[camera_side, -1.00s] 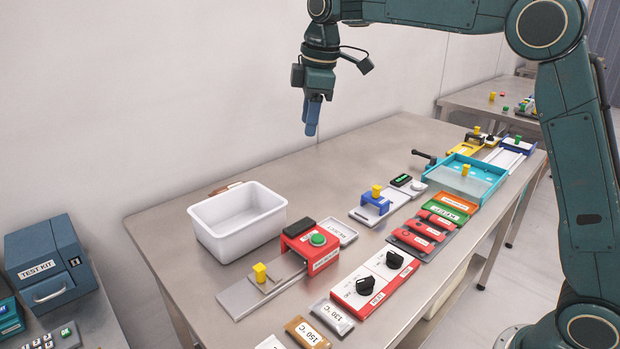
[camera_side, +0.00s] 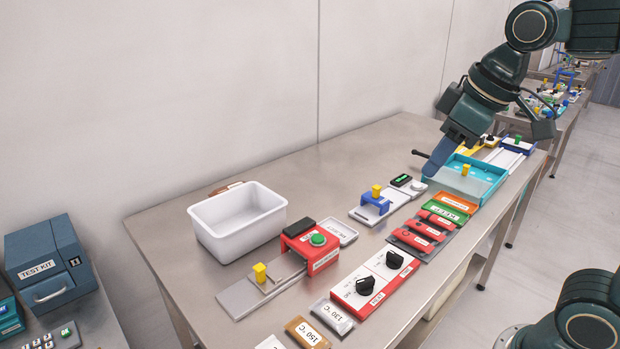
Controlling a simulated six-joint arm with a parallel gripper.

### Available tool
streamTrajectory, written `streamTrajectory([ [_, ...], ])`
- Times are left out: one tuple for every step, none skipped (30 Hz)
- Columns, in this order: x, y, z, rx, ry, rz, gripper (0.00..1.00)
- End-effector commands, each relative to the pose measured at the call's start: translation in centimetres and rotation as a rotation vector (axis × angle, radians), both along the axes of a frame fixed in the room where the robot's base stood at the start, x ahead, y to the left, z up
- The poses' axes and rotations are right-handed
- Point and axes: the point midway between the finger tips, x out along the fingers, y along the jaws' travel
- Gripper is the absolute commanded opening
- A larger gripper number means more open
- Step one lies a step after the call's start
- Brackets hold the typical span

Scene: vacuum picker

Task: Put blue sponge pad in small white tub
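A white tub (camera_side: 204,234) stands open on the left part of the steel table. The part of its inside that shows looks empty. I cannot make out a blue sponge pad for certain in this view. My gripper (camera_side: 434,166) has blue fingers that point down and to the left. It is in the air on the right, in front of or above the turquoise tray (camera_side: 490,172), far from the tub. The fingers overlap from this side, so I cannot tell whether they are apart or hold something.
A red device (camera_side: 322,262) with a green button and a slide carrying a yellow block (camera_side: 260,272) is beside the tub. A blue bracket (camera_side: 375,205), red handles (camera_side: 411,239) and a panel with black knobs (camera_side: 372,292) line the front. The table's back middle is clear.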

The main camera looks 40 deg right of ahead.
Motion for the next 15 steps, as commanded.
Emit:
streamTrajectory([
  [-1.4, -0.1, -0.6, 0.012, -0.014, -0.031, 0.39],
  [-2.1, -0.1, -1.1, 0.020, -0.019, -0.049, 0.39],
  [-3.0, -0.2, -1.6, 0.030, -0.028, -0.074, 0.39],
  [-3.7, -0.2, -2.1, 0.039, -0.034, -0.092, 0.39],
  [-4.3, -0.3, -2.5, 0.046, -0.040, -0.110, 0.39],
  [-5.1, -0.3, -3.1, 0.055, -0.047, -0.131, 0.39],
  [-5.6, -0.4, -3.5, 0.062, -0.052, -0.147, 0.39],
  [-6.0, -0.4, -3.8, 0.068, -0.057, -0.160, 0.39],
  [-6.6, -0.4, -4.3, 0.076, -0.061, -0.176, 0.39],
  [-6.9, -0.4, -4.6, 0.081, -0.063, -0.186, 0.39],
  [-7.2, -0.5, -4.9, 0.085, -0.067, -0.195, 0.39],
  [-7.5, -0.5, -5.2, 0.090, -0.070, -0.206, 0.39],
  [-7.7, -0.5, -5.3, 0.092, -0.072, -0.212, 0.39],
  [-7.8, -0.5, -5.5, 0.095, -0.075, -0.216, 0.39],
  [-8.0, -0.5, -5.6, 0.097, -0.076, -0.220, 0.39],
])
